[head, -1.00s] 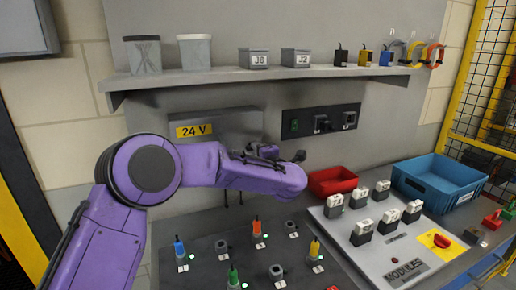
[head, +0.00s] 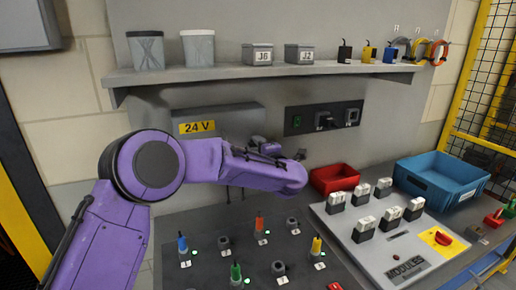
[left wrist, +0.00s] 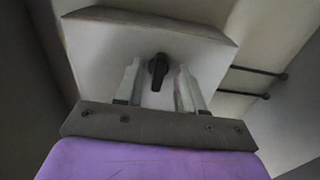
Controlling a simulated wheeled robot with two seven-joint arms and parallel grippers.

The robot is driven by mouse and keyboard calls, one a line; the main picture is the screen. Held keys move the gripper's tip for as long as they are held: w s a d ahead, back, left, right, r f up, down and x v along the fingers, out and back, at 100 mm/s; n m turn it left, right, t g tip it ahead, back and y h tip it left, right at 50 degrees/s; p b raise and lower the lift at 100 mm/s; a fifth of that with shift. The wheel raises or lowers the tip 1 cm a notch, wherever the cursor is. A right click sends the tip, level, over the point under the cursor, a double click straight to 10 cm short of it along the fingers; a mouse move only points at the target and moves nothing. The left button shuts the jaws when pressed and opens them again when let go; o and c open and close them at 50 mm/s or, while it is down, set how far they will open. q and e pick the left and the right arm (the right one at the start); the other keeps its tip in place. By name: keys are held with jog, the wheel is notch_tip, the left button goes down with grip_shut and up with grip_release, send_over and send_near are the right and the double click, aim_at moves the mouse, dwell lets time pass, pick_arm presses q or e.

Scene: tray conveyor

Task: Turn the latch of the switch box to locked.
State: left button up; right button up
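The switch box (head: 240,118), grey with a yellow "24 V" label, is on the back wall below the shelf. My purple left arm covers its lower part in the head view, so the latch is hidden there. In the left wrist view, a grey box face (left wrist: 95,50) carries a small black latch (left wrist: 158,68), its handle pointing roughly down in the picture. My left gripper (left wrist: 159,74) is open, with one finger to each side of the latch and gaps between. I cannot tell how near the fingertips are to the box face. My right gripper is in neither view.
Below the arm, a bench panel holds several coloured plugs (head: 259,224). A red bin (head: 335,180), a blue crate (head: 437,192) and a modules board (head: 340,235) stand to the right. A shelf (head: 250,72) with containers runs above the box. Two dark rods (left wrist: 245,93) show beside the box.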

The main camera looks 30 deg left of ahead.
pick_arm(q)
jog(key=b+v, duration=0.3)
jog(key=v, duration=0.7)
jog(key=shift+s+d+b, duration=0.15)
jog(key=shift+d+b, duration=0.05)
jog(key=shift+b, duration=0.2)
